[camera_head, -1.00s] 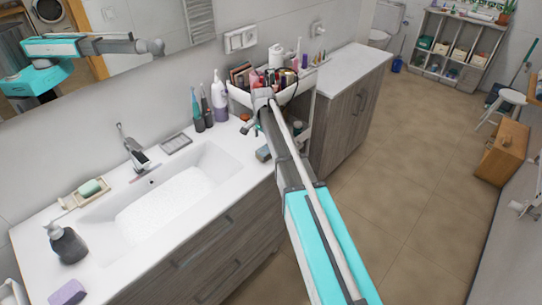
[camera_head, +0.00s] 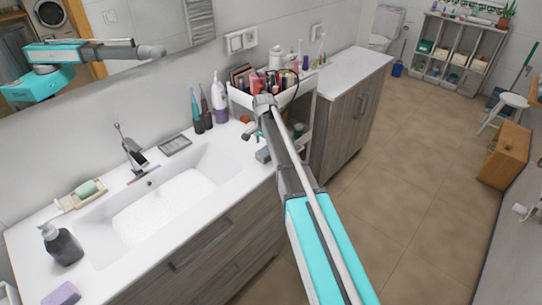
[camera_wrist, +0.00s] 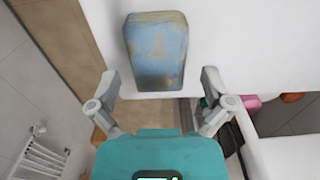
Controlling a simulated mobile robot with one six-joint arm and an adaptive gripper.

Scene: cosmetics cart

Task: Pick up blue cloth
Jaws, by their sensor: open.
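A worn blue, roughly rectangular thing with tan patches, which I take for the blue cloth (camera_wrist: 155,50), lies on a white surface in the upper middle of the wrist view. In the head view my gripper (camera_head: 251,130) is at the cart's near side. A small grey-blue item (camera_head: 263,155) shows just below it and seems to be the same cloth, partly hidden.
The white cart (camera_head: 302,115) holds cosmetics on top, close to my arm. The sink counter (camera_head: 222,148) with bottles is left of it, and a wooden cabinet (camera_head: 345,120) is right. The tiled floor (camera_head: 420,190) at right is open.

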